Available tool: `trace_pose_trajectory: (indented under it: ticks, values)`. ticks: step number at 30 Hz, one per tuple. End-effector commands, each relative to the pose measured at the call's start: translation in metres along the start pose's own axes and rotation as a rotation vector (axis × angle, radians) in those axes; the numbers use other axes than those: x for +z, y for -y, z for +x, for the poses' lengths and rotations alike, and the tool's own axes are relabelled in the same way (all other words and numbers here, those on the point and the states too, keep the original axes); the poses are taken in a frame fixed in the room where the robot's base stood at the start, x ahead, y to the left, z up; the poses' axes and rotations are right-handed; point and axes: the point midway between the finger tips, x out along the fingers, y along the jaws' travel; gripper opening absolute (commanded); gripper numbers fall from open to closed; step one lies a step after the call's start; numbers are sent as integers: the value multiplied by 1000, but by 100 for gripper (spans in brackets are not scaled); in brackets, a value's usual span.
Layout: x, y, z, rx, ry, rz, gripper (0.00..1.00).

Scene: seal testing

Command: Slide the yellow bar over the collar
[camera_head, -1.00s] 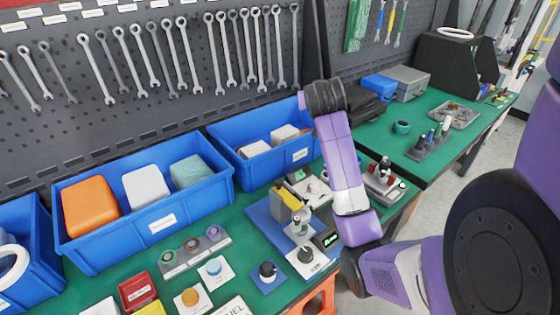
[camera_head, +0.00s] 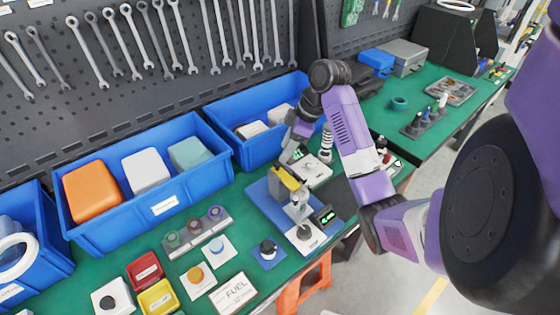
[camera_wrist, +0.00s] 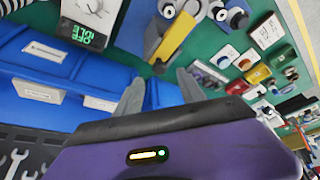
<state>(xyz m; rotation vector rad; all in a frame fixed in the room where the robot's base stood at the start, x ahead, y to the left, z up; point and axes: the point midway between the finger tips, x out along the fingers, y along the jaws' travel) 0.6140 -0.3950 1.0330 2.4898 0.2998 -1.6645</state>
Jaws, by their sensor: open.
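The yellow bar (camera_head: 286,179) lies along the top of a grey block on a blue base (camera_head: 258,193). In the wrist view the yellow bar (camera_wrist: 176,37) shows ahead of my fingers, against the grey block. A pale metal round fitting (camera_head: 297,207), which may be the collar, stands just in front of the bar; I cannot tell for sure. My gripper (camera_wrist: 160,88) is open and empty, its two grey fingers apart and clear of the bar. In the head view it hangs above and behind the fixture, by the blue bin, with its fingertips hard to see.
Blue bins (camera_head: 222,112) stand behind the fixture. Buttons, coloured boxes and a FUEL plate (camera_head: 233,293) lie to the left. A white coiled post (camera_head: 326,142) stands behind right.

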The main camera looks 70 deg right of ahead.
Motion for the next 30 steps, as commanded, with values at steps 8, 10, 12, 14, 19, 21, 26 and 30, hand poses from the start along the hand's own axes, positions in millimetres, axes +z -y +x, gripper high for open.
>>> trace_pose_trajectory:
  ticks: [8,10,12,14,19,21,26,30]
  values:
    - [0,0,39,-1,0,3,47]
    - [0,0,44,0,0,3,47]
    - [0,0,48,0,1,3,47]
    - [0,0,50,1,0,3,47]
    - [0,-1,50,2,0,3,47]
    - [0,-1,50,2,0,3,45]
    - [0,-1,50,2,0,3,13]
    - [0,-1,50,2,0,3,0]
